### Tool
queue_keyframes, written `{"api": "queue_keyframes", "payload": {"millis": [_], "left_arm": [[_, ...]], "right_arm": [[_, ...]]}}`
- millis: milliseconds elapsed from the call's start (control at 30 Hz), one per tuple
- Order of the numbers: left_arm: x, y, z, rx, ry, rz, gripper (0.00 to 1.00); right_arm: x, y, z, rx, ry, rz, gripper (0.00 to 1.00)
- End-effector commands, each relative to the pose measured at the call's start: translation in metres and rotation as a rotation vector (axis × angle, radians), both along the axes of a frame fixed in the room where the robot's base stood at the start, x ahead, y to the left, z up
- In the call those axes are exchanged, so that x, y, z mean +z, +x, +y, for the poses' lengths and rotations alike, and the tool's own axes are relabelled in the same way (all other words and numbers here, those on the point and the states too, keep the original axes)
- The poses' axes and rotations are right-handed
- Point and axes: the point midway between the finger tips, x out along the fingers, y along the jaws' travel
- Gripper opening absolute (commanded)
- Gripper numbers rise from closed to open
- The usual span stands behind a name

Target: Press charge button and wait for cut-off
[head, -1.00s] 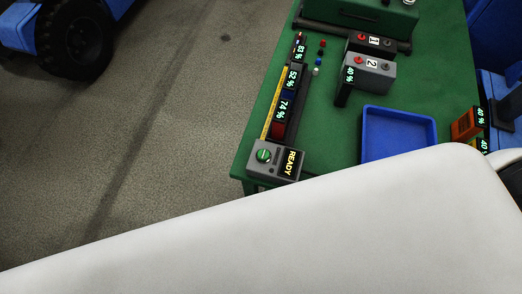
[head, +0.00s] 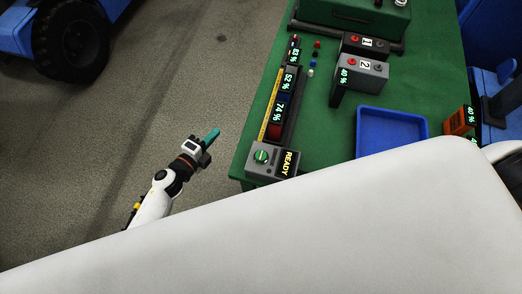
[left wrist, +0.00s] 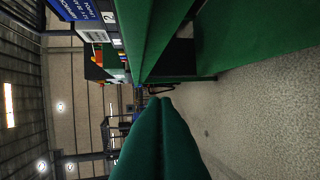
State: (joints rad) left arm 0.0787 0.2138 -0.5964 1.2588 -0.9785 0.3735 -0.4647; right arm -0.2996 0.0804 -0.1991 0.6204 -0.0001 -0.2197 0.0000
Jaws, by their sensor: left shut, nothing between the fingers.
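A grey charge box with a round green button (head: 261,157) and a lit "READY" display (head: 289,163) sits at the near left corner of the green table (head: 335,135). My left gripper (head: 211,134) is shut and empty, left of the table edge and apart from the box. Its closed teal fingers (left wrist: 160,140) also show in the left wrist view, with the table side beyond. A rack (head: 281,105) behind the box holds modules reading 74 %, 52 % and 83 %. My right gripper is not in view.
A blue tray (head: 392,133) lies on the table. An orange module (head: 459,120) is at the right edge. Open floor lies left of the table. My white body part covers the lower view.

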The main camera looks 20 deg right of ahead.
Motion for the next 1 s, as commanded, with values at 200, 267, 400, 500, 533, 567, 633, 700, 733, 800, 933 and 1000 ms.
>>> {"api": "queue_keyframes", "payload": {"millis": [200, 267, 400, 500, 533, 567, 633, 700, 733, 800, 933, 1000], "left_arm": [[0.129, -0.034, -0.084, -0.539, 0.267, -0.669, 0.00], [0.157, -0.056, -0.101, -0.707, 0.371, -0.895, 0.00], [0.192, -0.104, -0.115, -1.060, 0.632, -1.389, 0.00], [0.203, -0.125, -0.111, -1.251, 0.808, -1.666, 0.00], [0.205, -0.129, -0.108, -1.297, 0.856, -1.734, 0.00], [0.207, -0.132, -0.106, -1.338, 0.901, -1.794, 0.00], [0.211, -0.136, -0.101, -1.411, 0.989, -1.903, 0.00], [0.213, -0.138, -0.096, -1.457, 1.050, -1.970, 0.00], [0.213, -0.138, -0.095, -1.470, 1.067, -1.989, 0.00], [0.214, -0.138, -0.094, -1.485, 1.090, -2.012, 0.00], [0.214, -0.138, -0.093, -1.488, 1.094, -2.015, 0.00], [0.214, -0.138, -0.094, -1.486, 1.093, -2.014, 0.00]], "right_arm": [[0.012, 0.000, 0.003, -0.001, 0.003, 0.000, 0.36], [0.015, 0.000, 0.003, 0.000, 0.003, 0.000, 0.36], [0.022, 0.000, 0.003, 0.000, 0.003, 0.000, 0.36], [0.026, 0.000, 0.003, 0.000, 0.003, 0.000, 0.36], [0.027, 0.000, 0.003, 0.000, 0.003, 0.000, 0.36], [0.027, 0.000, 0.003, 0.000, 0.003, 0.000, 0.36], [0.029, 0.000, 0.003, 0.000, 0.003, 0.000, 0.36], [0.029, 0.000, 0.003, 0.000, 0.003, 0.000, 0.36], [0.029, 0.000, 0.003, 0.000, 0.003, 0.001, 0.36], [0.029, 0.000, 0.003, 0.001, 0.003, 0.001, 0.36], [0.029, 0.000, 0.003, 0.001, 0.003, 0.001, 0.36], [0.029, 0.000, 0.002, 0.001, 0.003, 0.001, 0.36]]}}
